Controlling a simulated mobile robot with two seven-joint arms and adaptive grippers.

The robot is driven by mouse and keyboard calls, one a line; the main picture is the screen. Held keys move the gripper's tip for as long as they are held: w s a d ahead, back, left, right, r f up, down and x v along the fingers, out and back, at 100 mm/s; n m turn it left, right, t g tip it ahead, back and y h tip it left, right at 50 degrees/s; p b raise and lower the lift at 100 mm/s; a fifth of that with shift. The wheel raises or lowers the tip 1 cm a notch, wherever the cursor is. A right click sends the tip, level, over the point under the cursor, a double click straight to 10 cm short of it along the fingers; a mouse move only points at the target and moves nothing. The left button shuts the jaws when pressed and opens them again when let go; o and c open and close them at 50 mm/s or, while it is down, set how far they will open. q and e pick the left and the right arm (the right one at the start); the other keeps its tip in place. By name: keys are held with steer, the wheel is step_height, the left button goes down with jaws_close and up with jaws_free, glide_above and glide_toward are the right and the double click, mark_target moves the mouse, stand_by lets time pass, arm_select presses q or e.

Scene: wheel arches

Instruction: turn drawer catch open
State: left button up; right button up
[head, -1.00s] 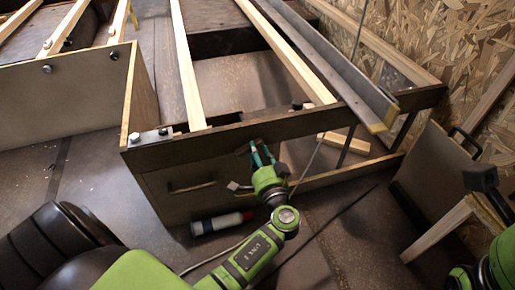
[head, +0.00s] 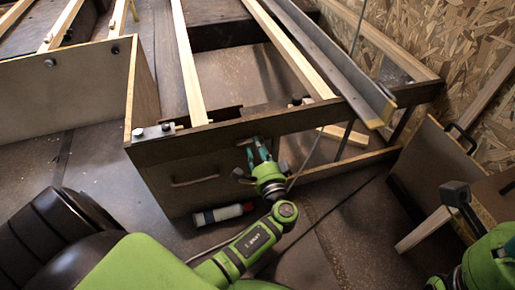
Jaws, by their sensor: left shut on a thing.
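The drawer (head: 180,183) is a brown panel with a slim bar handle (head: 195,181), set under the front rail of a wooden frame. It looks closed. My left gripper (head: 256,152) reaches up to the rail just right of the drawer's top corner. Its teal fingers are shut on the small drawer catch (head: 248,141), which they mostly hide, so its exact angle is hard to tell. My right arm (head: 490,262) is at the lower right edge; its fingers do not show clearly.
A white and dark cylinder with a red end (head: 222,214) lies on the floor below the drawer. Wooden slats (head: 188,70) and a grey metal channel (head: 335,60) rest across the frame. A panel with a black handle (head: 437,165) stands at right, near my right arm.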

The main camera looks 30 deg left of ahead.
arm_select(q)
steer(key=shift+a, duration=0.1)
steer(key=o, duration=1.1)
steer(key=shift+o, duration=0.2)
steer(key=v, duration=1.2)
